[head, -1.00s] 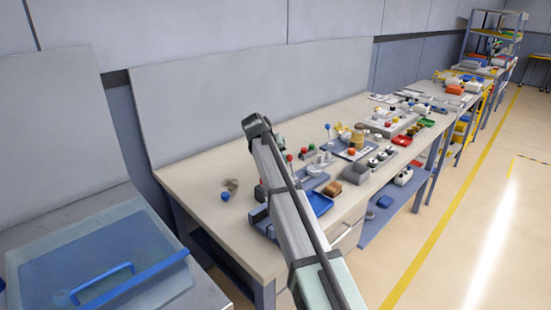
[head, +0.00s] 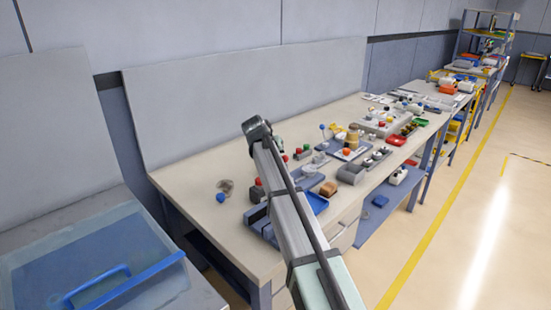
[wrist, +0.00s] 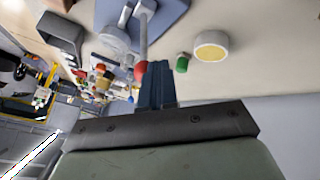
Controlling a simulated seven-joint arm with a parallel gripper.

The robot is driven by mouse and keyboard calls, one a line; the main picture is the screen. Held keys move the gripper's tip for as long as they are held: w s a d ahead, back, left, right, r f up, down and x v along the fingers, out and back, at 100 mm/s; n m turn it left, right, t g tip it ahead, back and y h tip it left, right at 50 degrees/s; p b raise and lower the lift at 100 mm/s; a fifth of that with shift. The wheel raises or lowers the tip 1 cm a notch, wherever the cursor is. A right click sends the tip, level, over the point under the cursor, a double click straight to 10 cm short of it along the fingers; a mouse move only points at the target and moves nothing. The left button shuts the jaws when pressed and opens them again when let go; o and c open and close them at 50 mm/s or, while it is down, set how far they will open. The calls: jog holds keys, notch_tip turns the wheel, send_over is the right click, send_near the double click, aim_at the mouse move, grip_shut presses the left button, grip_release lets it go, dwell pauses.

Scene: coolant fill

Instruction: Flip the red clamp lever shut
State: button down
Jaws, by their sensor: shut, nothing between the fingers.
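In the wrist view my gripper (wrist: 155,84) is shut, its dark blue fingers together with nothing visibly held. A red knob (wrist: 140,70) sits at the end of a grey bar (wrist: 143,35), which looks like the red clamp lever. The bar runs from a pale clamp body (wrist: 116,38) on a blue-grey plate (wrist: 172,14). The knob overlaps the fingertips' left side in the picture; I cannot tell whether they touch. In the head view a red knob (head: 285,158) shows just right of my arm. My fingers are hidden there behind the arm.
In the wrist view a green knob (wrist: 182,62) and a round cream-topped piece (wrist: 211,46) lie right of the fingers. In the head view the workbench (head: 185,180) holds many small parts to the right. A blue ball (head: 221,197) lies left of my arm, where the bench is mostly clear.

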jog(key=s+d+m+t+y, duration=0.2)
jog(key=s+d+t+y, duration=0.2)
jog(key=d+t, duration=0.1)
jog(key=shift+s+m, duration=0.4)
jog(key=shift+w+a+f, duration=0.15)
jog(key=shift+f, duration=0.05)
jog(key=shift+w+a+f, duration=0.25)
jog(key=shift+w+a, duration=0.15)
jog(key=shift+a, duration=0.05)
jog(key=shift+a, duration=0.1)
dwell(0.4)
jog(key=s+a+r, duration=0.3)
jog(key=s+r, duration=0.3)
jog(key=s, duration=0.3)
jog(key=shift+s, duration=0.35)
